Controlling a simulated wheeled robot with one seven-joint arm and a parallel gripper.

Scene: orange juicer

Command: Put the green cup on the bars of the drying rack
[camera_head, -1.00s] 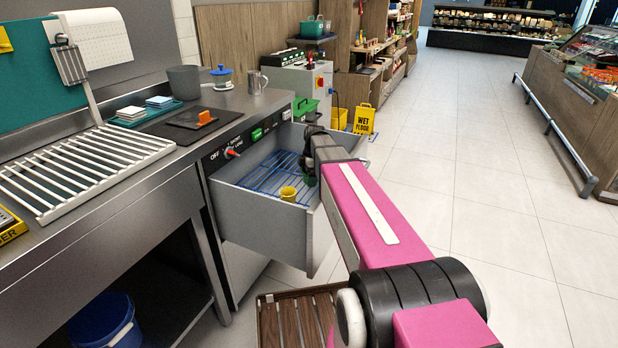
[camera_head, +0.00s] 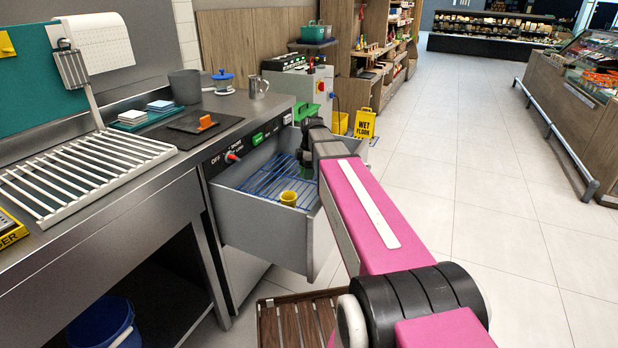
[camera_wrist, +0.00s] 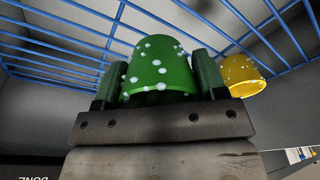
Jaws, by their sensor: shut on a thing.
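The green cup (camera_wrist: 160,70), dotted with white drops, is between the two fingers of my gripper (camera_wrist: 160,88) in the wrist view. The fingers are shut on its sides. In the head view my gripper (camera_head: 306,158) is over the open drawer, and the cup is hidden or too small to make out there. The drying rack (camera_head: 85,165) with white bars lies on the steel counter at the left, apart from my gripper.
A yellow cup (camera_wrist: 242,74) stands on the blue wire rack (camera_head: 262,178) inside the open grey drawer (camera_head: 262,225). The drawer walls surround the space below my gripper. A tray with coasters (camera_head: 145,115) and a grey pot (camera_head: 185,86) stand behind the drying rack.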

